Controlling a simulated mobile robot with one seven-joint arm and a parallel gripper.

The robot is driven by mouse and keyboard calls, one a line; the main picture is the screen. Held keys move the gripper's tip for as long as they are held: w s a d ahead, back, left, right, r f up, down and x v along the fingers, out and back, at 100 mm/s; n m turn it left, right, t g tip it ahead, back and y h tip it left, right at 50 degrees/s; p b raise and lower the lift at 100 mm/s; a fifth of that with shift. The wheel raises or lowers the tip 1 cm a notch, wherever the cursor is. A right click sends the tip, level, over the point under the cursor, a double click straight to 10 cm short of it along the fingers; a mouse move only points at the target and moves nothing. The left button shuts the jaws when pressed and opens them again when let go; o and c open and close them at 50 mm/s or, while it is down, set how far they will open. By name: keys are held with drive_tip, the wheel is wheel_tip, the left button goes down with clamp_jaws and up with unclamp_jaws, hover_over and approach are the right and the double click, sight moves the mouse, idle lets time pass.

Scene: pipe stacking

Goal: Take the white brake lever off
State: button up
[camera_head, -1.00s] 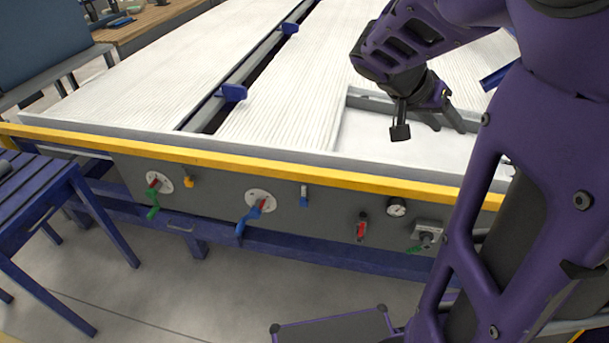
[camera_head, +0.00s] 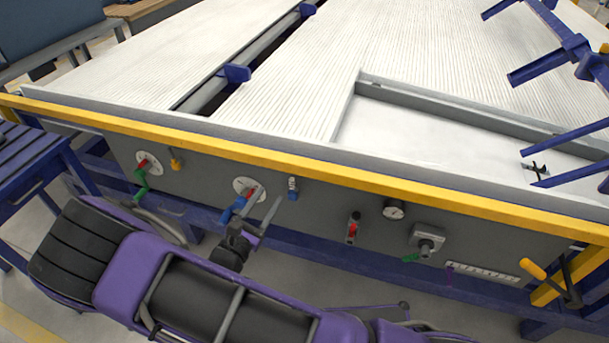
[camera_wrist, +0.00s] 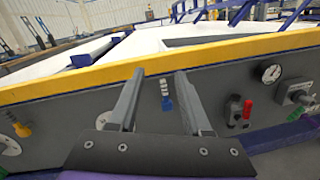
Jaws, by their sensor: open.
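No lever that is plainly all white shows on the grey front panel (camera_head: 330,205). A small lever with a whitish top and blue lower end (camera_head: 292,188) hangs there; I cannot tell whether it is the brake lever. It also shows in the wrist view (camera_wrist: 166,96), between my fingers and beyond them. My gripper (camera_head: 269,194) is open and empty, just left of this lever in the head view. In the wrist view my gripper (camera_wrist: 160,74) has its two fingers apart, pointing at the panel. The left finger hides part of the panel.
A white disc with red and blue handles (camera_head: 240,203) sits left of my gripper. Another disc with red and green handles (camera_head: 142,172) is farther left. A red valve (camera_head: 353,228), a gauge (camera_head: 394,209) and a switch box (camera_head: 427,238) lie right. A yellow rail (camera_head: 370,180) runs above.

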sight(291, 183)
wheel_tip(291, 183, down, 8)
drive_tip(key=s+n+y, duration=0.2)
drive_tip(key=n, duration=0.2)
drive_tip(key=x, duration=0.5)
drive_tip(key=b+x, duration=0.1)
drive_tip(key=x, duration=1)
drive_tip(key=shift+w+d+r+b, duration=0.25)
drive_tip(key=shift+w+d+b, duration=0.05)
clamp_jaws()
